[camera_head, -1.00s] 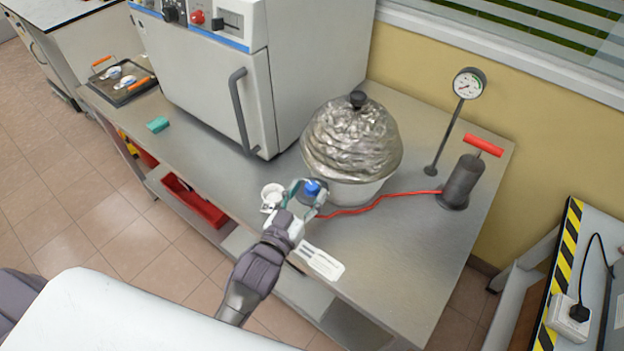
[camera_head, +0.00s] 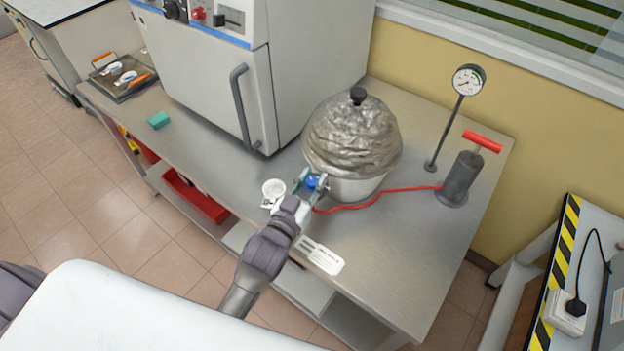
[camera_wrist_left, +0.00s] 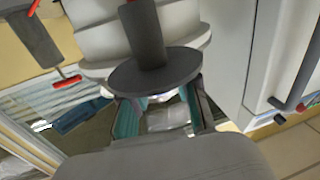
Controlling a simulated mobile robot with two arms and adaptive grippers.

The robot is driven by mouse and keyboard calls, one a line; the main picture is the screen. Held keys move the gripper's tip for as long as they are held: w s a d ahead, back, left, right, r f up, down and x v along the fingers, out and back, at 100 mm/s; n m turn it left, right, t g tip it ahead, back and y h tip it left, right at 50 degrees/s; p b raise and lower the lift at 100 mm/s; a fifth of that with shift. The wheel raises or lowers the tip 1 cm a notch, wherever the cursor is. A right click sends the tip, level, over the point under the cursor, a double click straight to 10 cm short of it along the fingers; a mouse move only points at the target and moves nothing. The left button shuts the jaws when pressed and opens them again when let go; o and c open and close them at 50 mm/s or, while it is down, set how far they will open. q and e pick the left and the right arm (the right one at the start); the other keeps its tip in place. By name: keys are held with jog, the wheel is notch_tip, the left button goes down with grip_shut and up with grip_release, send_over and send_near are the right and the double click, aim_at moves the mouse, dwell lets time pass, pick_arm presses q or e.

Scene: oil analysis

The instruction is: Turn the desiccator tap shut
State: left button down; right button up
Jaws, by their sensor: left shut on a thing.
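The desiccator (camera_head: 350,145) stands on the steel bench, its rounded lid wrapped in crinkled foil with a black knob on top. Its blue tap (camera_head: 313,181) is at the front lower side, near where the red hose (camera_head: 375,198) begins. My left gripper (camera_head: 311,185) is shut on the tap, with its teal-padded fingers on either side. In the left wrist view, the fingers (camera_wrist_left: 162,108) reach behind a dark grey disc (camera_wrist_left: 155,69) on a stem, which hides most of the grasp. The tap's exact angle is unclear. My right gripper is out of view.
The hose runs to a grey hand pump (camera_head: 461,178) with a red handle. A gauge (camera_head: 468,80) stands behind it. A white oven (camera_head: 205,75) is at the left. A small white dish (camera_head: 273,190) and a label card (camera_head: 320,256) lie near the gripper. The bench's front right is clear.

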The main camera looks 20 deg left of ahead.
pick_arm(q)
jog(key=shift+m+h, duration=0.3)
jog(key=shift+h, duration=0.2)
jog(key=m+g+h+p, duration=0.1)
jog(key=h, duration=0.1)
jog(key=shift+a+m+h, duration=0.1)
jog(key=shift+m+h, duration=0.2)
jog(key=shift+m, duration=0.1)
jog(key=shift+w+m+g+h, duration=0.1)
jog(key=shift+m+g+h, duration=0.4)
jog(key=shift+m+h, duration=0.55)
jog(key=m+g+h+b, duration=0.1)
jog(key=h, duration=0.1)
jog(key=m+g+h+b, duration=0.2)
jog(key=shift+f+g+h, duration=0.2)
jog(key=shift+g+h, duration=0.1)
jog(key=shift+h, duration=0.05)
jog(key=m+g+h+b, duration=0.2)
jog(key=shift+g, duration=0.3)
jog(key=shift+r+m+g+h+b, duration=0.15)
jog(key=shift+m+g+h+b, duration=0.55)
jog(key=shift+m+g, duration=0.6)
jog(key=shift+g, duration=0.3)
jog(key=shift+r, duration=0.1)
